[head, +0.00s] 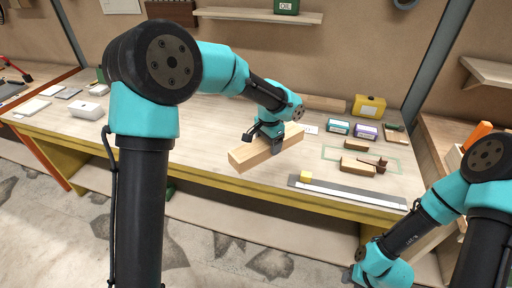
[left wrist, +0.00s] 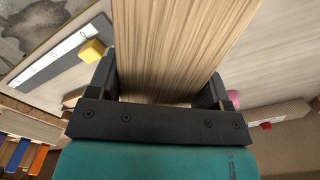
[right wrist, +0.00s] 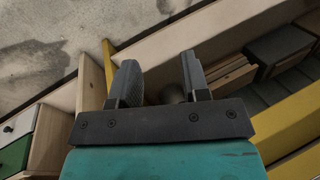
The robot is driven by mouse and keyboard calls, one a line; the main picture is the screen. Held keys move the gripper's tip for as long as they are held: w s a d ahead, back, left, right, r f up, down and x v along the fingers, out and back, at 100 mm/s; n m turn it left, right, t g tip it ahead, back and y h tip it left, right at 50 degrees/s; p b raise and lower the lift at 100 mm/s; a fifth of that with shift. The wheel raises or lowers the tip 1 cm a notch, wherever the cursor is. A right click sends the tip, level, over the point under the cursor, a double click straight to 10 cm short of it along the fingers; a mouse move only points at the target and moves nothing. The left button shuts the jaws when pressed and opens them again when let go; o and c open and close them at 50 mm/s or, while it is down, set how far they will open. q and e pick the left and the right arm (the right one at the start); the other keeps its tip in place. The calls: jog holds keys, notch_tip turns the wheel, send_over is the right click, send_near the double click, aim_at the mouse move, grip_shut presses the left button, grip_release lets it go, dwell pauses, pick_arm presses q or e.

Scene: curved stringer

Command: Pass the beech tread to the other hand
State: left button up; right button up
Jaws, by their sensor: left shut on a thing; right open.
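The beech tread (head: 251,154) is a long pale wooden block over the middle of the workbench, lying at a slant. My left gripper (head: 263,141) is shut on it, one finger on each side. In the left wrist view the tread (left wrist: 180,45) fills the space between the fingers of the left gripper (left wrist: 163,85) and runs away from it. I cannot tell whether the tread touches the bench. My right gripper (right wrist: 160,78) is open and empty, low in front of the bench's right part, well apart from the tread.
A grey and white rule (head: 345,193) with a yellow cube (head: 305,176) lies along the front edge. Small wooden blocks (head: 355,145) lie around a green outline, with a yellow case (head: 369,106) and small boxes behind. The bench left of the tread (head: 205,130) is clear.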

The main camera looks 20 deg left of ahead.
pick_arm(q)
jog(key=w+d+r+m, duration=0.1)
jog(key=d+r+m, duration=0.3)
jog(key=d, duration=0.2)
jog(key=shift+w+d+r, duration=0.2)
jog(key=shift+d+r, duration=0.15)
jog(key=shift+d, duration=0.05)
pick_arm(e)
jog(key=shift+o, duration=0.3)
